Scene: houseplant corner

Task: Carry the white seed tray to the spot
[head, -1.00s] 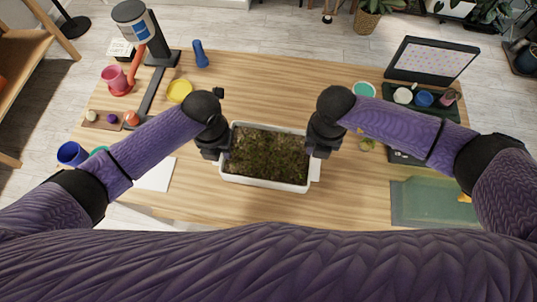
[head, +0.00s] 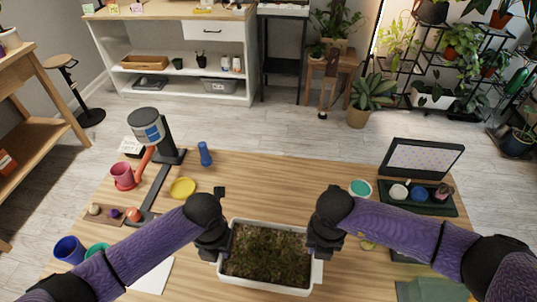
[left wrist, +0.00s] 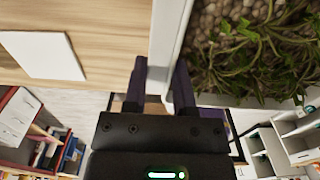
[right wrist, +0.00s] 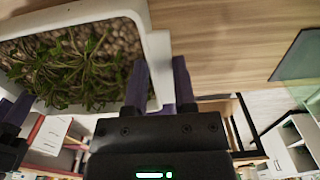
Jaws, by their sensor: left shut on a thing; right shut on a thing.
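The white seed tray (head: 264,287), filled with soil and small green plants, is at the front middle of the wooden table. My left gripper (head: 223,243) is shut on its left wall and my right gripper (head: 321,243) on its right wall. The left wrist view shows my fingers (left wrist: 161,82) on both sides of the white wall (left wrist: 165,45). The right wrist view shows the same of my other fingers (right wrist: 161,85) and the tray's wall (right wrist: 150,50). The tray looks level. I cannot tell whether it touches the table. No marked spot is clearly identifiable.
A white sheet (head: 153,277) lies left of the tray. A yellow dish (head: 182,188), a blue bottle (head: 205,154) and a lamp-like stand (head: 146,126) are behind left. An open dark case (head: 425,160) and a teal-topped pot (head: 360,188) are behind right. Bare tabletop (head: 270,180) lies behind the tray.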

